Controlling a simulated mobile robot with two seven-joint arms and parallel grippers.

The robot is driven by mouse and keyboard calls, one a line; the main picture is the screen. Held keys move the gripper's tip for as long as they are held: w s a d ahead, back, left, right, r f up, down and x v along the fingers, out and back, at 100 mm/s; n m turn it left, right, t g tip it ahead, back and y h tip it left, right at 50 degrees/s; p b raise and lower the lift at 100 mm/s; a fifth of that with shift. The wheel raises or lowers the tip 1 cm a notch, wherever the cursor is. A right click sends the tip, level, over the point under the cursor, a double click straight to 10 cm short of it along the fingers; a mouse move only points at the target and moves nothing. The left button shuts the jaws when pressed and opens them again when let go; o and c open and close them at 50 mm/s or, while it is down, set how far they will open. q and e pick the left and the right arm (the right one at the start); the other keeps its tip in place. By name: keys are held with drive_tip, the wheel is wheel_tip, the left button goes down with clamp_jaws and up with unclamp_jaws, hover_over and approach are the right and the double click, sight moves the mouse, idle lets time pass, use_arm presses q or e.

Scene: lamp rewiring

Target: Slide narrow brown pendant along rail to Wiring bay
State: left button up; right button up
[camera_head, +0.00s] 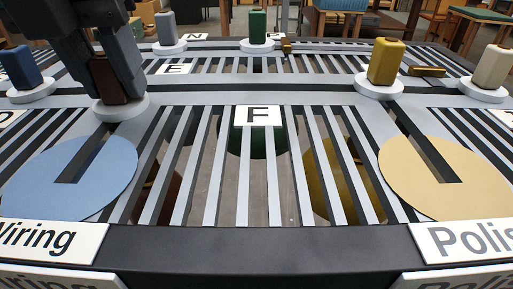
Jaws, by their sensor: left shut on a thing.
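My left gripper (107,72) comes down from the upper left and is shut on the brown block of the narrow brown pendant (112,88). The fingers cover much of the block. Its pale round base (121,107) sits on the rail top, just behind the blue disc. The Wiring bay is the blue disc (105,178) with a dark slot, at the front left, behind the "Wiring" sign (40,240). A brown shape (163,190) shows below the slats at the left, partly hidden. My right gripper is not in view.
A blue block (20,68) on a round base stands at the left. Yellow (385,62) and cream (493,67) blocks stand at the right, a green one (258,26) at the back. A yellow disc (450,185) lies front right. The slats around the "F" plate (258,115) are clear.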

use_arm(q)
drive_tip(key=shift+s+f+b, duration=0.2)
drive_tip(key=shift+s+b, duration=0.3)
drive_tip(key=shift+s, duration=1.95)
drive_tip(key=shift+s+f+b, duration=0.15)
drive_tip(key=shift+s+b, duration=0.35)
drive_tip(key=shift+s, duration=1.9)
drive_tip(key=o, duration=1)
drive_tip(key=shift+c, duration=0.2)
drive_tip(key=shift+o, duration=0.4)
